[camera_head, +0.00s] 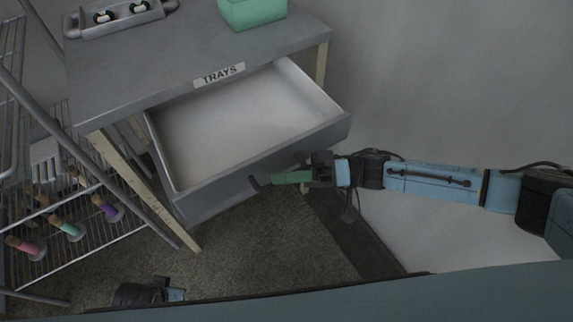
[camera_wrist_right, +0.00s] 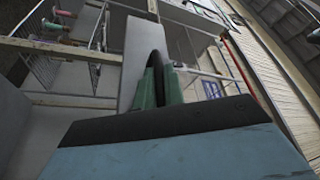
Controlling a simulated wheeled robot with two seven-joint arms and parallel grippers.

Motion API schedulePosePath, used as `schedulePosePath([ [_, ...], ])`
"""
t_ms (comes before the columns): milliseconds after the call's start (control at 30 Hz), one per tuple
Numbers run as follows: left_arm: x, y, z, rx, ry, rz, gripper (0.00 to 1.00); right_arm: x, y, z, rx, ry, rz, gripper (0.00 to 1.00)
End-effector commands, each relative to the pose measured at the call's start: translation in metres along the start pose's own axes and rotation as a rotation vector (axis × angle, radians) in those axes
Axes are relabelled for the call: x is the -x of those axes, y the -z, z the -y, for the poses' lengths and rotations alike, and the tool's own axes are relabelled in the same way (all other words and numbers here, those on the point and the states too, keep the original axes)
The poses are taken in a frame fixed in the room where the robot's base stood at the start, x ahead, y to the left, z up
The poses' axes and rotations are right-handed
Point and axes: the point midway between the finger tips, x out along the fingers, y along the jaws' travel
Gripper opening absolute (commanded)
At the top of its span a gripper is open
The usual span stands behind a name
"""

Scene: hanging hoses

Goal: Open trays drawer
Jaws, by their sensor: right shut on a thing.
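The trays drawer (camera_head: 235,125) is pulled well out of the grey table, under the label TRAYS (camera_head: 219,75). Its pale inside is empty. My right gripper (camera_head: 280,179) reaches in from the right at the drawer's front face, with its green fingers shut on the dark drawer handle (camera_head: 258,183). In the right wrist view the green fingers (camera_wrist_right: 158,85) stand close together on the dark curved handle (camera_wrist_right: 155,62). A black and blue part of my left arm shows at the bottom left of the head view; its fingers do not show.
The grey table (camera_head: 160,65) carries a teal box (camera_head: 252,11) and a grey tray (camera_head: 118,18) at the back. A wire rack (camera_head: 75,235) with several coloured-handled tools stands on the left. Open floor (camera_head: 270,250) lies in front of the drawer.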

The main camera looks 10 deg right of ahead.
Motion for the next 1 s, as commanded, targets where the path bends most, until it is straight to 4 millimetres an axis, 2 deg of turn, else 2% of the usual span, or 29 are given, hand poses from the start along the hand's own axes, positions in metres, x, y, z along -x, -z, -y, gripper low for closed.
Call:
schedulePosePath([
  [400,-0.0020,-0.0014,0.0008,0.000,0.001,0.001,0.36,0.0000,-0.0005,0.0007,0.001,0.001,0.002,0.00],
  [433,-0.0020,-0.0014,0.0008,-0.001,0.001,0.001,0.36,0.0000,-0.0005,0.0007,0.001,0.001,0.002,0.15],
  [567,-0.0021,-0.0016,0.0007,-0.001,0.001,0.001,0.36,0.0000,-0.0006,0.0006,0.001,0.001,0.002,0.32],
  [1000,-0.0019,-0.0017,0.0006,-0.001,0.001,0.002,0.36,0.0009,-0.0008,0.0005,0.000,0.001,0.002,0.32],
])
